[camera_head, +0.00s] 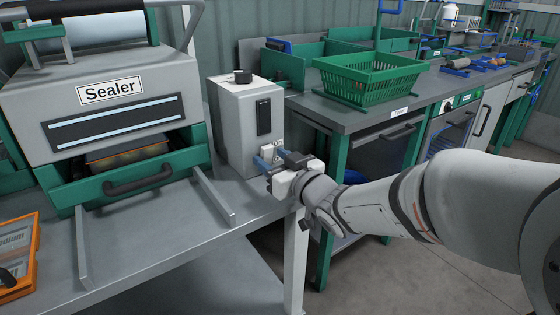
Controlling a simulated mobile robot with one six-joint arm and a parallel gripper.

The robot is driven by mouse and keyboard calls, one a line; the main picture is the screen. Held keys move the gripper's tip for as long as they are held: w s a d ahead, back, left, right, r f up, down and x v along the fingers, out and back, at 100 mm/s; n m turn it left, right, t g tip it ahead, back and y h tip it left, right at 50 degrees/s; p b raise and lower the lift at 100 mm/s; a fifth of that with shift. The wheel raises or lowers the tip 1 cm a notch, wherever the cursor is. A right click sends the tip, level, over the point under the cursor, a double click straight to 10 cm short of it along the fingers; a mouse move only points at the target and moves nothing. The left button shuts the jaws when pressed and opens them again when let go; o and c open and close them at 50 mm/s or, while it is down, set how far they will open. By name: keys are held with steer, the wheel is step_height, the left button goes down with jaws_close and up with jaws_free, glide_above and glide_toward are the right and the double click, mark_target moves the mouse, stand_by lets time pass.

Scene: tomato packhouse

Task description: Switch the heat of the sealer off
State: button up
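The sealer (110,93) stands on the bench at the left, with its name plate on the front. A tray with contents shows in its opening, behind a green drawer front with a dark handle (138,180). My gripper (275,161) is at the lower front of this box, by a small pale label (278,149). The gripper hides what lies behind it. Its finger gap and any contact are unclear.
Two thin rails (213,194) stick out in front of the sealer. An orange-edged tray (18,258) lies at the lower left. A green crate (370,78) stands on the dark bench behind. My arm reaches in from the right.

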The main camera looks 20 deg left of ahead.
steer(key=p+v, duration=0.1)
steer(key=v, duration=0.7)
steer(key=shift+p, duration=0.3)
steer(key=shift+w, duration=0.1)
